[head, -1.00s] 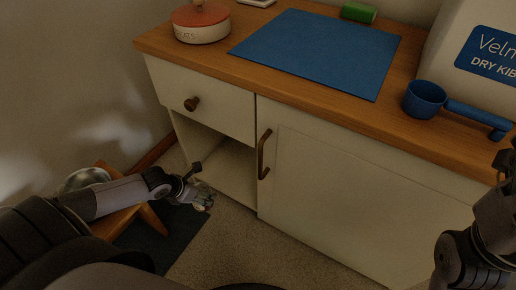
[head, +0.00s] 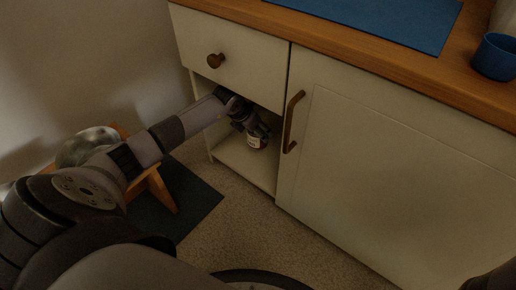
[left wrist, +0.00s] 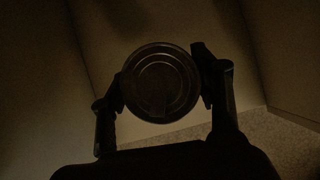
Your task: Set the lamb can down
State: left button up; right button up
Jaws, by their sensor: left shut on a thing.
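The lamb can (head: 256,142) has a pale label and is in the open compartment under the drawer, low and near its floor. My left gripper (head: 253,131) reaches into this compartment and is shut on the can. In the left wrist view the can's round ridged metal end (left wrist: 160,84) faces the camera, with a finger of the left gripper (left wrist: 160,88) on each side. I cannot tell whether the can touches the compartment floor (head: 243,165).
The drawer (head: 235,62) above and the door (head: 390,160) at right are shut; the door handle (head: 292,122) sticks out. A wooden stand (head: 160,190) with a metal bowl (head: 88,142) is on a dark mat (head: 200,200) at left.

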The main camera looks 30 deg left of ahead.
aim_at(258, 142)
pick_arm(q)
notch_tip(258, 142, down, 3)
jog(key=shift+s+r+b, duration=0.1)
jog(key=shift+b, duration=0.6)
jog(key=shift+f+b, duration=0.5)
jog(key=shift+f, duration=0.15)
notch_tip(258, 142, down, 3)
jog(key=b, duration=0.3)
jog(key=shift+f, duration=0.1)
jog(key=shift+w, duration=0.25)
jog(key=shift+r, duration=0.2)
jog(key=o, duration=1.4)
jog(key=shift+o, duration=0.2)
jog(key=shift+s, duration=0.1)
